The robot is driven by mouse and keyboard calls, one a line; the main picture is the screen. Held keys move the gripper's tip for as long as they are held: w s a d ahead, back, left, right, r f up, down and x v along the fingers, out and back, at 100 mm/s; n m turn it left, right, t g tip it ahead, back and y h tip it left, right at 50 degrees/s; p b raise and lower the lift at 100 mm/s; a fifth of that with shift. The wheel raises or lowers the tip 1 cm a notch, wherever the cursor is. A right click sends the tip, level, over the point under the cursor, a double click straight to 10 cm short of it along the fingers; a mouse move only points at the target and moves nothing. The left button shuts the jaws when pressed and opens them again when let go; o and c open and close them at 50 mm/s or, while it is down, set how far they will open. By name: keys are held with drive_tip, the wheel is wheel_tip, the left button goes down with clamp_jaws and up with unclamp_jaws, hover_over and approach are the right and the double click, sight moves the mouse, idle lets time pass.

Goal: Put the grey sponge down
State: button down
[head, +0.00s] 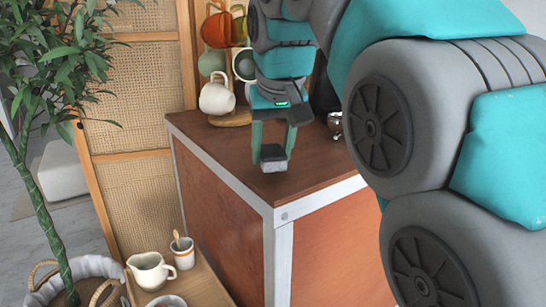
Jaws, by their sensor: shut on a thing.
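My gripper (273,150) points down from above and is shut on the sponge. The sponge is at or just above the cart top; I cannot tell whether it touches the surface. My arm hides the right part of the cart top.
A mug stand (231,119) with several hanging mugs stands at the back left of the top. A lower shelf holds a white pitcher (150,271) and a cup (183,254). A plant (50,200) is at left.

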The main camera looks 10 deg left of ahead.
drive_tip(key=shift+f, duration=0.85)
drive_tip(key=shift+f, duration=0.15)
drive_tip(key=shift+c, duration=1.3)
unclamp_jaws()
